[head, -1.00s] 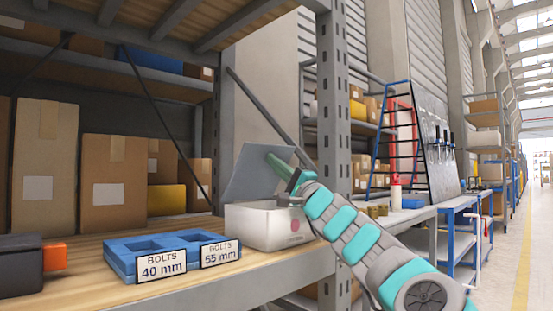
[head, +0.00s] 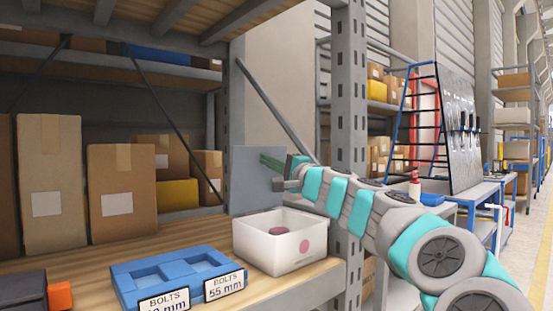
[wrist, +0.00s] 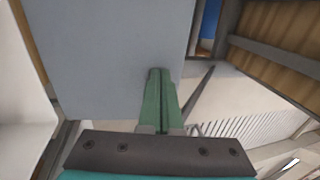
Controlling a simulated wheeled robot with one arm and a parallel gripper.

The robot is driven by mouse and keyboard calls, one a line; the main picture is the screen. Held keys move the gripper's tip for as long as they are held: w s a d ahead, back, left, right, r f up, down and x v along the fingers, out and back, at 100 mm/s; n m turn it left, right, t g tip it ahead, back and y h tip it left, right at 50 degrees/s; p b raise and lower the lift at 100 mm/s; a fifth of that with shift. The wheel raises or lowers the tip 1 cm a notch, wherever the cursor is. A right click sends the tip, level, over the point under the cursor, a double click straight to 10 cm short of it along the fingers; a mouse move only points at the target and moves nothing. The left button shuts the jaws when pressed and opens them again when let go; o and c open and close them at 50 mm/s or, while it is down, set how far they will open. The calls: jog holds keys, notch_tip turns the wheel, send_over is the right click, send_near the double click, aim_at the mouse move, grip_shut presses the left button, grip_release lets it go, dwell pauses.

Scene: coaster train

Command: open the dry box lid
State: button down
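The dry box (head: 262,247) is a white bin with a pink dot on its front, standing on the wooden shelf. Its grey lid (head: 252,185) stands about upright at the back of the box, and the inside is open to view. A dark pinkish round thing (head: 280,229) shows inside. My gripper (head: 272,163) is at the lid's upper right, its green fingers against or just in front of the lid. In the wrist view the fingers (wrist: 160,75) lie together with the lid (wrist: 100,55) filling the left; I see nothing between them.
A blue tray (head: 150,263) with labels for 40 mm and 55 mm bolts sits left of the box. A black and orange thing (head: 58,296) is at the front left. Cardboard boxes (head: 122,190) stand behind. A grey post (head: 348,120) rises right of the box, close to my arm.

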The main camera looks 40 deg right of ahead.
aim_at(259, 154)
jog(key=shift+x, duration=2.1)
jog(key=shift+s+r, duration=0.1)
jog(key=shift+s, duration=0.4)
jog(key=s+r, duration=0.2)
jog(key=s, duration=1)
jog(key=shift+s+d+r, duration=0.15)
jog(key=shift+s+d, duration=0.2)
jog(key=shift+d, duration=0.15)
